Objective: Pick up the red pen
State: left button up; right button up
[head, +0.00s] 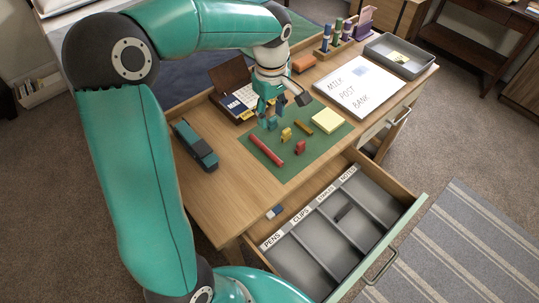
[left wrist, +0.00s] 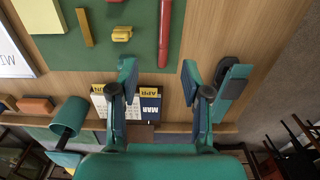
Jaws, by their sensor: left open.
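The red pen (head: 266,151) lies on the left part of the green blotter (head: 285,170). It also shows upright in the picture at the top of the left wrist view (left wrist: 164,32). My left gripper (head: 268,119) is open and empty, above the far left part of the blotter, beyond the pen's far end. In the left wrist view its two fingers (left wrist: 158,75) are spread apart, and the pen's near end lies ahead of the gap between them. My right gripper is in neither view.
A teal stapler (head: 195,145) lies left of the blotter, a calendar (head: 241,99) behind. A yellow note pad (head: 327,121), a yellow clip (head: 286,135) and a small red object (head: 300,147) share the blotter. A labelled drawer (head: 300,262) stands open in front.

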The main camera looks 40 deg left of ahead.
pick_arm(q)
send_over(269, 151)
jog(key=f, duration=0.8)
jog(key=shift+w+f, duration=0.25)
jog(key=shift+w, duration=0.1)
jog(key=f, duration=0.4)
jog(key=shift+s+f, duration=0.25)
jog(key=shift+s, duration=0.15)
jog(key=shift+f, duration=0.45)
jog(key=shift+w, duration=0.1)
grip_shut()
